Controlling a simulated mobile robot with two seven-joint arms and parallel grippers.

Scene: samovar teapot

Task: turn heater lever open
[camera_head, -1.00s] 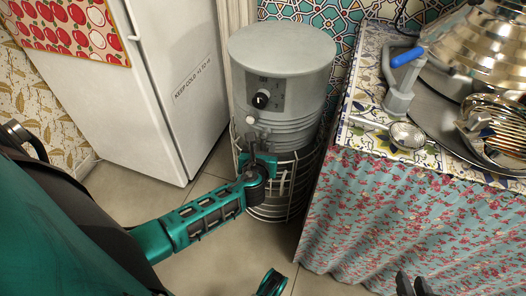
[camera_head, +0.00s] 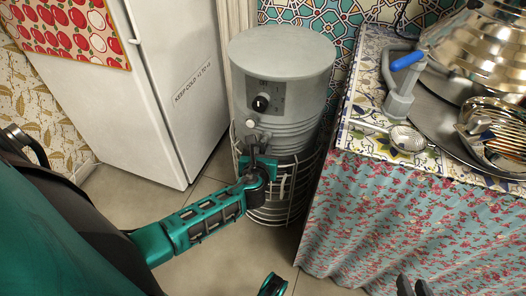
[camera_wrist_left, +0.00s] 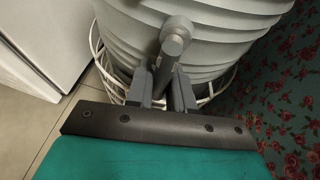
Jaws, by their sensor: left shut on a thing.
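The heater is a grey ribbed cylinder (camera_head: 282,75) with a round top and a black dial (camera_head: 261,103) on its front. Its grey lever (camera_wrist_left: 167,65) sticks out below the dial with a round knob at the end. My left gripper (camera_wrist_left: 162,88) is shut on the lever, one finger on each side, with the knob showing beyond the fingers. In the head view my left gripper (camera_head: 254,153) is at the heater's lower front. My right gripper (camera_head: 412,285) shows only its dark fingertips at the bottom edge, apart and empty.
A white fridge (camera_head: 165,70) stands left of the heater. A wire rack (camera_head: 270,208) surrounds the heater's lower part. At right, a table with a floral cloth (camera_head: 400,220) holds a grey tap with a blue handle (camera_head: 407,61), a strainer (camera_head: 407,139) and a metal tray (camera_head: 437,120).

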